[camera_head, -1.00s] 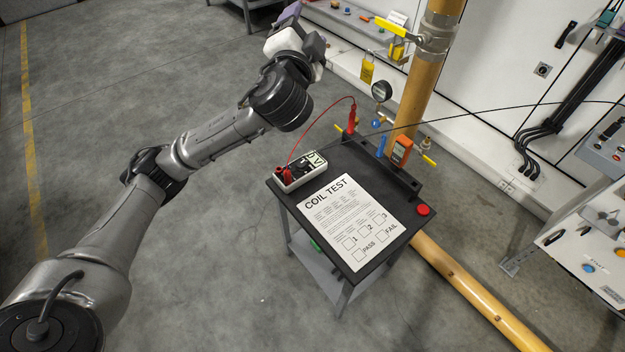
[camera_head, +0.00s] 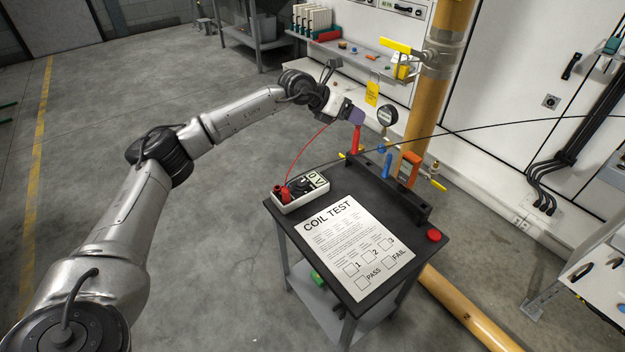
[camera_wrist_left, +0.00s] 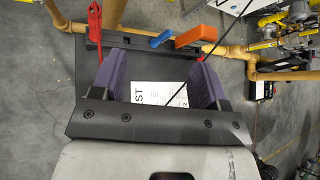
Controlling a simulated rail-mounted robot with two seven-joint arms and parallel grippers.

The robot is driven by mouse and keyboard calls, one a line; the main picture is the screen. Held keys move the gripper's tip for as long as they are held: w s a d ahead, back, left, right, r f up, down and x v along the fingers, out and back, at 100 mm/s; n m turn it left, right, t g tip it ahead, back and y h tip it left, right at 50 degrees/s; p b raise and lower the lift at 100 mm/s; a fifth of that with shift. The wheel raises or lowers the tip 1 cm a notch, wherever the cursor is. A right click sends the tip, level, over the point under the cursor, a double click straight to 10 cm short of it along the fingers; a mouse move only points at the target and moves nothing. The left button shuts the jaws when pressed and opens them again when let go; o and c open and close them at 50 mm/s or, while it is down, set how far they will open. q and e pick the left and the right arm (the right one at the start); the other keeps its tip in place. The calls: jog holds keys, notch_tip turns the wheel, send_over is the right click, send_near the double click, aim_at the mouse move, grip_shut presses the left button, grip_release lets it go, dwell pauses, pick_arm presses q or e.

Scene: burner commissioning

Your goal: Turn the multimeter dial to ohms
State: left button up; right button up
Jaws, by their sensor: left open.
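The multimeter (camera_head: 300,190) lies on the left corner of the small black table (camera_head: 290,225). It has a white case, a display reading "0 V", a dark dial, and red and black plugs at its left end. My left gripper (camera_head: 355,116), with purple fingers, is up and to the right of the multimeter, over the far side of the table. In the left wrist view the gripper (camera_wrist_left: 153,78) is open and empty, with the table and part of the sheet between and beyond its fingers. The multimeter is not visible there. My right gripper is not in view.
A black rack (camera_head: 385,185) at the table's back holds a red probe (camera_head: 356,138), a blue tool (camera_head: 387,166) and an orange tool (camera_head: 410,168). A COIL TEST sheet (camera_head: 345,240) and a red button (camera_head: 434,235) are on the table. A yellow pipe (camera_head: 435,90) stands behind.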

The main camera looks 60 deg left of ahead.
pick_arm(q)
jog(key=s+a+f+g+y, duration=0.2)
jog(key=s+a+f+g, duration=0.1)
jog(key=s+f+g, duration=0.15)
jog(key=g+y, duration=0.1)
jog(key=g, duration=0.5)
send_over(301, 182)
notch_tip(301, 182, down, 3)
notch_tip(301, 182, down, 14)
jog(key=b, duration=0.7)
jog(key=shift+r+b, duration=0.2)
jog(key=shift+b, duration=0.2)
jog(key=shift+c, duration=0.4)
